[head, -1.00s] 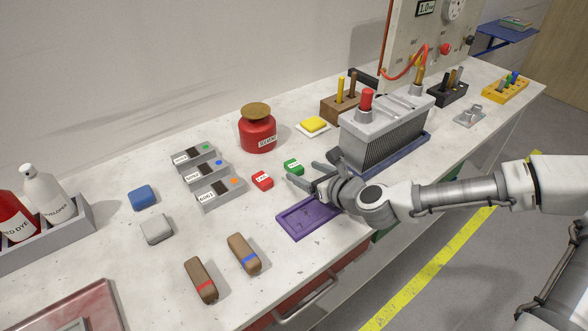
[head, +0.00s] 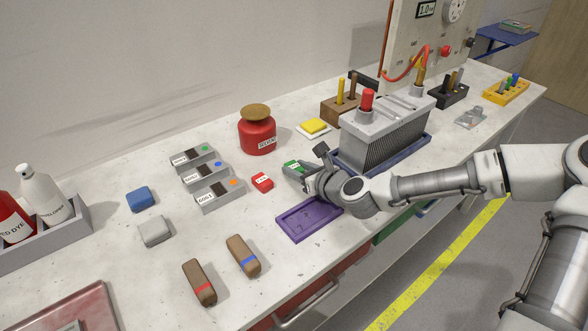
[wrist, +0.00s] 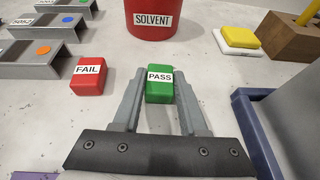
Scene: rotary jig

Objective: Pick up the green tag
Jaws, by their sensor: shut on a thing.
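The green tag (head: 292,166), a small block with a white PASS label, is on the bench. In the wrist view the green tag (wrist: 160,88) is between the tips of my two grey fingers. My gripper (wrist: 159,82) is shut on it, one finger on each side. In the head view my gripper (head: 300,170) reaches in from the right and its fingers partly cover the tag. The tag appears to be at bench height; I see no clear gap beneath it.
A red FAIL tag (wrist: 88,76) lies just left of the green one. The red solvent can (wrist: 152,18) stands behind. The blue-based finned block (head: 385,130) is close on the right, and a purple tray (head: 308,220) lies in front.

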